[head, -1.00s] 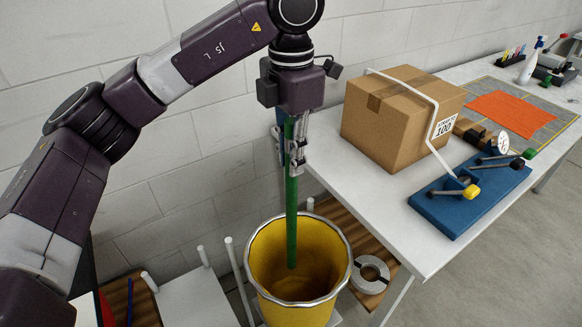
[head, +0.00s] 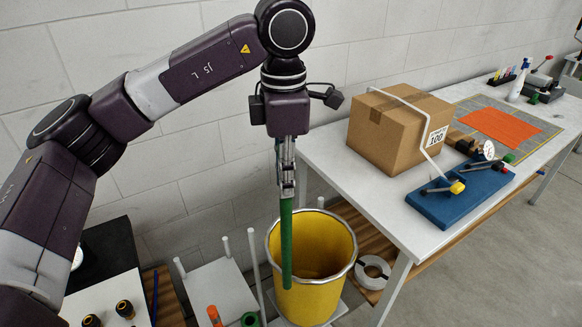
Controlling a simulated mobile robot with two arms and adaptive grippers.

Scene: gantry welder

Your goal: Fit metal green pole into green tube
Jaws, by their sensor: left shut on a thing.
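My left gripper (head: 287,185) is shut on the upper part of the green pole (head: 287,245), which hangs nearly upright below it. The pole's lower end overlaps the near left rim of the yellow bin (head: 330,298), so it is in front of that rim, not inside the bin. A green ring-shaped end (head: 250,320), apparently the green tube, shows at the bottom edge, left of and below the pole's end. The rest of it is cut off. The pole and this ring are apart. My right gripper is not in view.
A grey-white stand (head: 215,285) with upright white posts is left of the bin. An orange piece (head: 214,315) is near the green ring. A white table (head: 335,160) with a cardboard box (head: 385,135) and blue clamp board (head: 455,195) is at right.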

